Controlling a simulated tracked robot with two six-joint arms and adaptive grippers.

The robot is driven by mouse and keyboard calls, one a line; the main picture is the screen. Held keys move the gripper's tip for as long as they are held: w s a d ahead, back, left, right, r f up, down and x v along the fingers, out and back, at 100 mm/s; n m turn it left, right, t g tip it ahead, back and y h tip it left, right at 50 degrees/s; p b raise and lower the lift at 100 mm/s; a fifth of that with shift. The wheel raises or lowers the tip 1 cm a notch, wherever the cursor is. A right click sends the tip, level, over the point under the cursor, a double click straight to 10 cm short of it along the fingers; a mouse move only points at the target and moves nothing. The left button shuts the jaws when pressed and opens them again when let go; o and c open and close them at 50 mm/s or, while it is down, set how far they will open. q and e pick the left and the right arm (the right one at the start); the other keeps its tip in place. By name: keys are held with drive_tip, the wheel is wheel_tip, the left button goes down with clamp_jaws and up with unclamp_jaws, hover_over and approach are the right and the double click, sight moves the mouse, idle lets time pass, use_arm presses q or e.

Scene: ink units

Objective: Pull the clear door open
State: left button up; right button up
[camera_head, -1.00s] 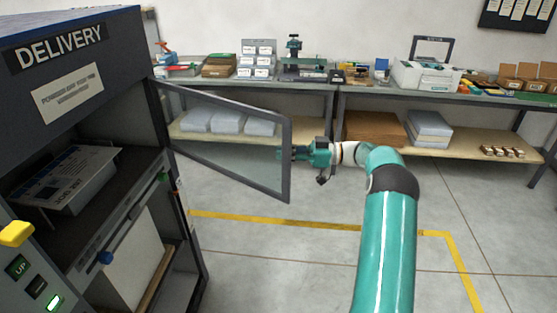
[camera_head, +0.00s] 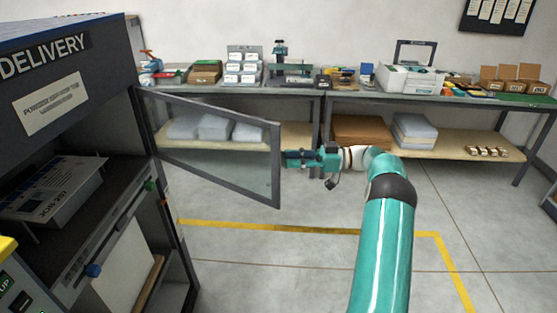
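The clear door (camera_head: 215,160) is a see-through panel in a dark frame. It stands swung out from the dark DELIVERY cabinet (camera_head: 75,75), hinged at its left side, with a wide gap between its free edge and the cabinet. My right gripper (camera_head: 288,158) is at the right of the door's free edge, its fingers pointing left toward the frame. Its tips are very close to the edge; I cannot tell whether they touch it, nor how far the fingers are apart. My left gripper is out of view.
Inside the cabinet lies a grey tray with a printed sheet (camera_head: 55,188). Workbenches (camera_head: 330,94) with boxes and tools line the back wall. A yellow line (camera_head: 300,229) crosses the grey floor. The floor between door and benches is clear.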

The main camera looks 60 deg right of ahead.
drive_tip(key=v, duration=0.6)
drive_tip(key=shift+s+d, duration=0.2)
drive_tip(key=shift+s, duration=0.15)
drive_tip(key=shift+c, duration=0.3)
